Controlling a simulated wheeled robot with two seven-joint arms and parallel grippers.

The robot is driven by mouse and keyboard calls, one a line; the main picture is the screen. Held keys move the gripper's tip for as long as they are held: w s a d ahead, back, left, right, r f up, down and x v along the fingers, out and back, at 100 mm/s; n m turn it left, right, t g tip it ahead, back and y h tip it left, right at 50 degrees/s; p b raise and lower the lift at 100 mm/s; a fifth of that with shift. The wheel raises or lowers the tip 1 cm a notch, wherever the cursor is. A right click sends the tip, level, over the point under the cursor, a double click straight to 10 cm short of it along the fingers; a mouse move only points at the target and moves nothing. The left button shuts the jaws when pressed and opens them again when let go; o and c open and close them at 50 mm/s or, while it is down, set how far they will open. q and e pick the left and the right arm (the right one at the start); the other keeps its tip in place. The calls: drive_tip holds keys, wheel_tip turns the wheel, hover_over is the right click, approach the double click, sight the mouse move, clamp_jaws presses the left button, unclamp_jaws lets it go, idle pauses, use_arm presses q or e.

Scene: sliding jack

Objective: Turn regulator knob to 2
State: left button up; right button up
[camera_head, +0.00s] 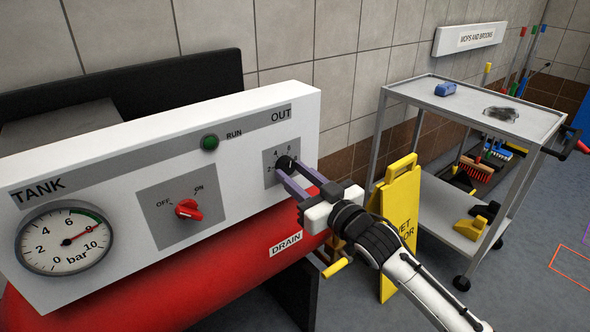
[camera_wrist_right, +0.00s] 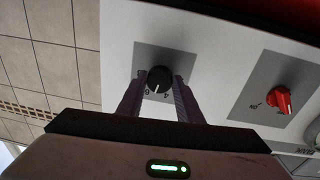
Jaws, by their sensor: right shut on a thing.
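The regulator knob (camera_head: 284,163) is small, round and black, on a grey plate with numbers under the OUT label on the white panel. My right gripper (camera_head: 296,176) reaches it from the right, its two fingers on either side of the knob. In the right wrist view the knob (camera_wrist_right: 159,79) sits between the fingertips of the right gripper (camera_wrist_right: 159,88), which is shut on it. A white mark on the knob shows there, with numbers near it. The fingers hide part of the scale, so the exact setting cannot be read. My left gripper is not in view.
The panel also carries a red OFF/ON switch (camera_head: 188,209), a green RUN lamp (camera_head: 210,142) and a TANK gauge (camera_head: 64,240). Below is a red tank (camera_head: 200,285) with a yellow drain handle (camera_head: 336,267). A yellow floor sign (camera_head: 400,215) and a grey trolley (camera_head: 425,88) stand to the right.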

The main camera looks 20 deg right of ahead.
drive_tip(key=n+p, duration=0.1)
drive_tip(key=n, duration=0.2)
drive_tip(key=shift+d+r, duration=0.1)
drive_tip(key=shift+n+p, duration=0.4)
drive_tip(key=shift+n, duration=0.5)
drive_tip(key=n, duration=0.3)
drive_tip(key=shift+p, duration=0.4)
drive_tip(key=n+y, duration=0.1)
drive_tip(key=n, duration=0.4)
drive_tip(key=shift+d+n+p, duration=0.15)
drive_tip(key=shift+n+p, duration=0.15)
drive_tip(key=shift+p, duration=0.1)
drive_tip(key=n, duration=0.3)
drive_tip(key=shift+w+r+n, duration=0.1)
drive_tip(key=shift+n, duration=0.3)
drive_tip(key=shift+d+n+y, duration=0.1)
drive_tip(key=shift+n+y, duration=0.2)
drive_tip(key=shift+n, duration=1.6)
